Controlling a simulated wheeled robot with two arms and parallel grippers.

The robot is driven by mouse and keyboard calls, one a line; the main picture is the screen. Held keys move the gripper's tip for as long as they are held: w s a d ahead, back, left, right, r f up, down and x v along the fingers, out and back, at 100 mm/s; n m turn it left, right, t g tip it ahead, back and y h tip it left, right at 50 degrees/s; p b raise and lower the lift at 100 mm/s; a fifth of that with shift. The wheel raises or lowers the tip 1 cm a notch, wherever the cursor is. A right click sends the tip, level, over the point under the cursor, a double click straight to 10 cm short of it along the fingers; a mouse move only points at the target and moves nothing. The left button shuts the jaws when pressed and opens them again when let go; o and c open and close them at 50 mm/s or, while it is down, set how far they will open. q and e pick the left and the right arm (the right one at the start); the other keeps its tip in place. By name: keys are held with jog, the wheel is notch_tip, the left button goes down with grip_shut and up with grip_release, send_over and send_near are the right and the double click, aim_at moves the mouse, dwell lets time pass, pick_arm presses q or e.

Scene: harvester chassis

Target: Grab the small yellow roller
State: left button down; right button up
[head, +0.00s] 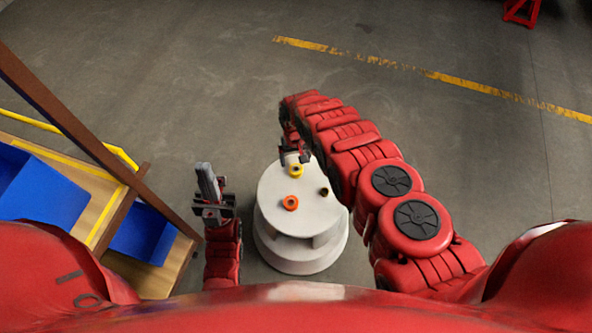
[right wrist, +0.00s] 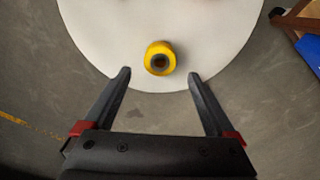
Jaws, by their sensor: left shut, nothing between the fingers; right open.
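The small yellow roller (head: 295,170) stands on a round white table (head: 279,207), near its far edge in the head view. In the right wrist view the roller (right wrist: 160,59) is a yellow ring with a dark centre, just beyond the fingertips and between their lines. My right gripper (right wrist: 158,75) is open and empty, with a finger to either side of the roller's line. In the head view my right gripper (head: 291,157) is right beside the roller, partly covering that edge of the table. My left gripper (head: 206,180) is shut and empty, left of the table.
An orange roller (head: 290,203) and a dark brown roller (head: 324,191) also stand on the table. A wooden shelf with blue bins (head: 38,190) is at the left. My right arm runs along the table's right side.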

aim_at(296, 168)
jog(key=f, duration=0.1)
jog(key=f+b, duration=0.1)
jog(key=f, duration=0.1)
jog(key=f+b, duration=0.1)
jog(key=f, duration=0.1)
jog(key=shift+s, duration=0.35)
jog(key=shift+f+b, duration=0.2)
jog(key=shift+b, duration=0.15)
jog(key=shift+w+r, duration=0.1)
grip_shut()
